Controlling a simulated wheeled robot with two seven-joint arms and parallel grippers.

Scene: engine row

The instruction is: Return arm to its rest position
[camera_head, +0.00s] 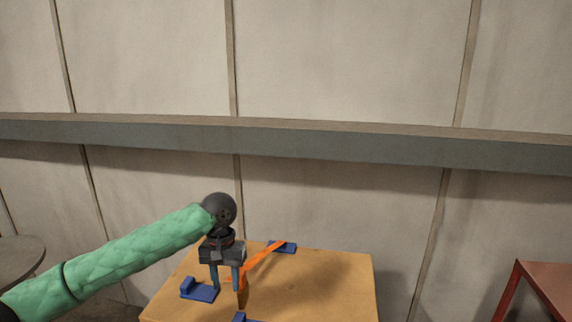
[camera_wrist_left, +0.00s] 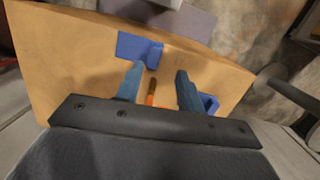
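My left gripper (camera_head: 226,287) points down over the wooden table, on its left half. Its two blue fingers are apart, and it is open with nothing gripped. A long thin orange part (camera_head: 263,256) with a brown end lies on the table just right of the fingers in the head view. In the left wrist view the orange part (camera_wrist_left: 151,99) shows in the gap between the open fingers (camera_wrist_left: 160,71), touching neither as far as I can see. My right gripper is not in view.
The wooden table (camera_head: 335,285) carries blue brackets: one at left (camera_head: 203,293), one at the back (camera_head: 288,248), one at the front edge (camera_head: 241,318). Its right half is clear. A red table (camera_head: 550,283) stands at right, a round grey table (camera_head: 18,253) at left. A wall (camera_head: 340,200) is behind.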

